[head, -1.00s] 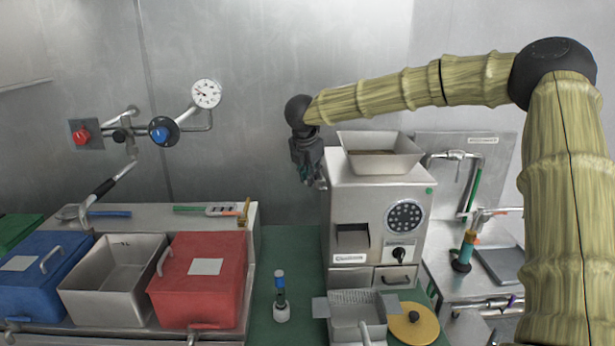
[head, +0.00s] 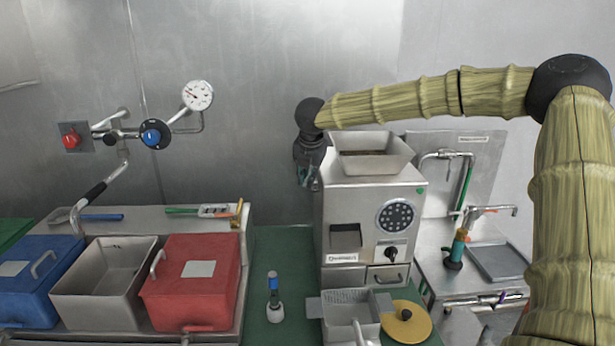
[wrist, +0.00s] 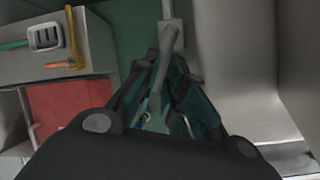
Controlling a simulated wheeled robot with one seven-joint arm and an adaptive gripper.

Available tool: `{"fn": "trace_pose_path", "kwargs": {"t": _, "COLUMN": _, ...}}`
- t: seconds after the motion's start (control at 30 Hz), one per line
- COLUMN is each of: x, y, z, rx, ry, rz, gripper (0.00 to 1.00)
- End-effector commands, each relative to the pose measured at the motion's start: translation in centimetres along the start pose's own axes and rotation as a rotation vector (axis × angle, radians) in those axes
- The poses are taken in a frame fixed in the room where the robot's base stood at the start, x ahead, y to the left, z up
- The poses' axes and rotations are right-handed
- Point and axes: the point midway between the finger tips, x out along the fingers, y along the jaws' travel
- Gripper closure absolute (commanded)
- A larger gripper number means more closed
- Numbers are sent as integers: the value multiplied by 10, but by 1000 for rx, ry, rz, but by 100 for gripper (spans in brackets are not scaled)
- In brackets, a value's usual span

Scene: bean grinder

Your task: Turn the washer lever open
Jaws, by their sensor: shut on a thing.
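My gripper (head: 308,184) hangs down just left of the tall metal grinder's upper left edge in the head view. In the wrist view, my gripper (wrist: 158,118) has its dark green fingers closed around the lower end of a grey lever (wrist: 160,75). This lever runs down from a small block-shaped fitting with a grey rod above it. I take it to be the washer lever. In the head view the lever is hidden or too small to make out behind my gripper. The fingertips are partly in shadow.
The grinder (head: 343,205) stands close on my gripper's right. A counter with tools and a red box (head: 190,300) is to the left. A bottle (head: 273,295) stands on the green surface (head: 277,245). Wall valves and a gauge (head: 197,95) are farther left.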

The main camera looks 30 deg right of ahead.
Motion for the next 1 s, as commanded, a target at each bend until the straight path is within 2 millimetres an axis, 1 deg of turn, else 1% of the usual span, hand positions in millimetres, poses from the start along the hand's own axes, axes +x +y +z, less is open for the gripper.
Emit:
{"fn": "trace_pose_path", "kwargs": {"t": 0.07, "x": 0, "y": 0, "z": 0, "rx": 1, "ry": -1, "rz": 0, "gripper": 100}}
{"fn": "trace_pose_path", "kwargs": {"t": 0.1, "x": 0, "y": 0, "z": 0, "rx": 1, "ry": -1, "rz": 0, "gripper": 86}}
{"fn": "trace_pose_path", "kwargs": {"t": 0.17, "x": 0, "y": 0, "z": 0, "rx": 1, "ry": -1, "rz": 0, "gripper": 76}}
{"fn": "trace_pose_path", "kwargs": {"t": 0.2, "x": 0, "y": 0, "z": 0, "rx": 1, "ry": -1, "rz": 0, "gripper": 68}}
{"fn": "trace_pose_path", "kwargs": {"t": 0.23, "x": 0, "y": 0, "z": 0, "rx": 1, "ry": -1, "rz": 0, "gripper": 66}}
{"fn": "trace_pose_path", "kwargs": {"t": 0.67, "x": 1, "y": 0, "z": 0, "rx": 13, "ry": -3, "rz": -7, "gripper": 66}}
{"fn": "trace_pose_path", "kwargs": {"t": 0.87, "x": 3, "y": 6, "z": -2, "rx": 93, "ry": -22, "rz": -42, "gripper": 66}}
{"fn": "trace_pose_path", "kwargs": {"t": 1.0, "x": 4, "y": 13, "z": -1, "rx": 189, "ry": -43, "rz": -81, "gripper": 66}}
